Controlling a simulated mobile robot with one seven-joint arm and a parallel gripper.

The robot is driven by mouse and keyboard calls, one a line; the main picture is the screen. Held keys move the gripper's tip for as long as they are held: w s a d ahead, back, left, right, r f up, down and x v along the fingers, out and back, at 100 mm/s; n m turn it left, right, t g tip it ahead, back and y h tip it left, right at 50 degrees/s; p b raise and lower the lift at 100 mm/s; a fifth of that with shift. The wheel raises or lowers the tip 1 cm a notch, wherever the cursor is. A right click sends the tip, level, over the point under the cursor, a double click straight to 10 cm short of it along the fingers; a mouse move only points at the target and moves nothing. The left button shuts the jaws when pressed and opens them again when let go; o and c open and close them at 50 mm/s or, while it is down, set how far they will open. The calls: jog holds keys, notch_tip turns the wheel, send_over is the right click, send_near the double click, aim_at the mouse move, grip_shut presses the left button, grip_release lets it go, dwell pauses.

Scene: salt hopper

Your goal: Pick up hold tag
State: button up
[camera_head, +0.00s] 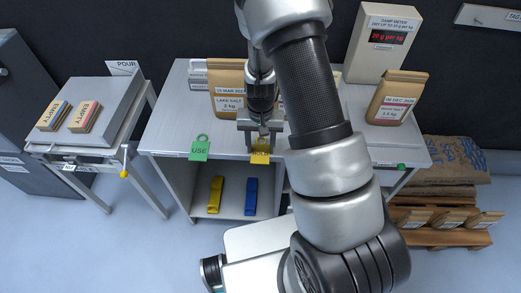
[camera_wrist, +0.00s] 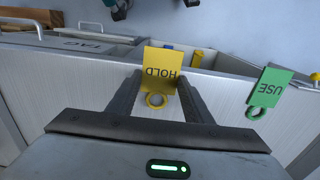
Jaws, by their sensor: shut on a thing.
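The yellow hold tag (camera_head: 260,152) is at the front edge of the grey bench, just below my gripper (camera_head: 260,130). In the wrist view the hold tag (camera_wrist: 161,70) reads HOLD upside down, with its ring toward me. My gripper (camera_wrist: 158,84) is shut on the hold tag, with one finger on each side of it. I cannot tell whether the tag is clear of the bench edge. The green USE tag (camera_head: 199,149) hangs at the same edge to the left, and it also shows in the wrist view (camera_wrist: 269,90).
The bench (camera_head: 170,135) carries a Lake Salt bag (camera_head: 229,100), another paper bag (camera_head: 395,98) and a damp meter (camera_head: 383,45) reading 20 g per kg. A yellow item (camera_head: 215,195) and a blue item (camera_head: 251,196) stand on the shelf below. Sacks (camera_head: 440,165) lie at the right.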

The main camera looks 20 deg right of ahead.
notch_tip(320, 180, up, 10)
jog(key=f, duration=0.1)
notch_tip(320, 180, up, 5)
jog(key=n, duration=0.4)
send_over(260, 151)
jog(key=shift+s+r+p, duration=0.15)
jog(key=shift+s+p, duration=0.25)
jog(key=shift+p, duration=0.05)
